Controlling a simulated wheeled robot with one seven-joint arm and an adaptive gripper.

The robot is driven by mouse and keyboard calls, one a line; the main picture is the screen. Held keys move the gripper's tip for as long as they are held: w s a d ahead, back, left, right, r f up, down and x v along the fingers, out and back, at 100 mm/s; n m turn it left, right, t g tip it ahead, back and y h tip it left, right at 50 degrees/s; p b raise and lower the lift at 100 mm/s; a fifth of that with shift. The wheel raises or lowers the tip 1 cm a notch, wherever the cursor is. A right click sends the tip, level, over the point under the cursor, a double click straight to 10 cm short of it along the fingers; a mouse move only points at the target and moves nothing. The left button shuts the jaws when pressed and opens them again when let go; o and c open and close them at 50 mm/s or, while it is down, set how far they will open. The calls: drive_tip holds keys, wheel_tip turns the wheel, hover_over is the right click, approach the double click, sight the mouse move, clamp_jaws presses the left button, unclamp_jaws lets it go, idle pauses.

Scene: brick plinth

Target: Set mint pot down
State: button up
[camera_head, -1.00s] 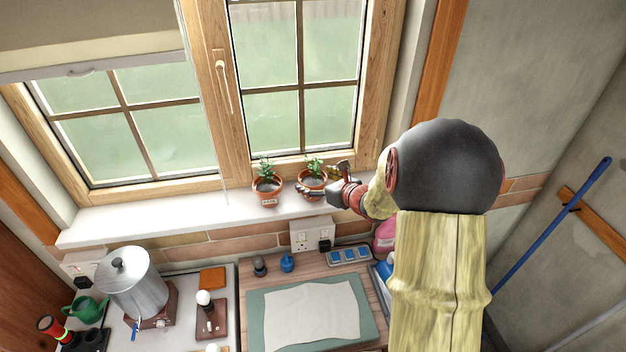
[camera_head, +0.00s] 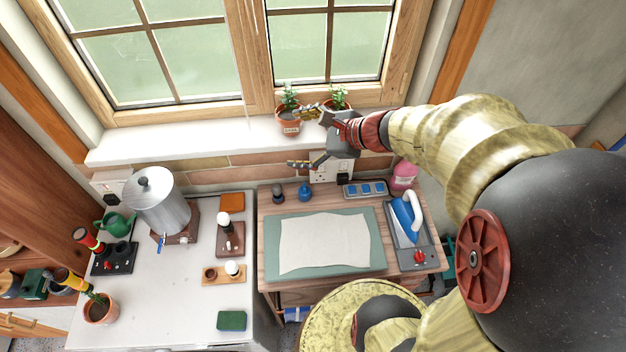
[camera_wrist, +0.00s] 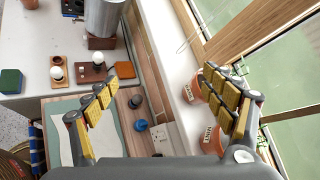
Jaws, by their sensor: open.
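Two terracotta pots with green plants stand upright on the white windowsill (camera_head: 190,141). The right one, partly hidden behind my gripper in the head view, shows in the wrist view (camera_wrist: 211,142) with a white label that seems to read mint. The left pot (camera_head: 289,125) also has a white label, too small to read; it shows beyond the mint pot in the wrist view (camera_wrist: 188,93). My gripper (camera_head: 304,138) is open and empty, its fingers wide apart at the sill's front edge. One finger is in front of the pots, the other over the brick strip below.
Below the sill are a wall socket (camera_head: 322,172), a blue-and-grey iron (camera_head: 405,220) and a cloth on a green mat (camera_head: 372,262). A metal urn (camera_head: 160,205) and another potted plant (camera_head: 100,310) stand on the left counter. The sill's left part is clear.

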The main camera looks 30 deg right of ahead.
drive_tip(key=s+a+r+n+g, duration=0.2)
drive_tip(key=s+a+n+g, duration=0.2)
drive_tip(key=s+a+n, duration=0.65)
drive_tip(key=s+d+r+n+h, duration=0.2)
drive_tip(key=s+n+h, duration=0.3)
drive_tip(key=n, duration=0.8)
drive_tip(key=shift+s+d+r+g, duration=0.25)
drive_tip(key=shift+s+r, duration=0.3)
drive_tip(key=shift+s, duration=0.45)
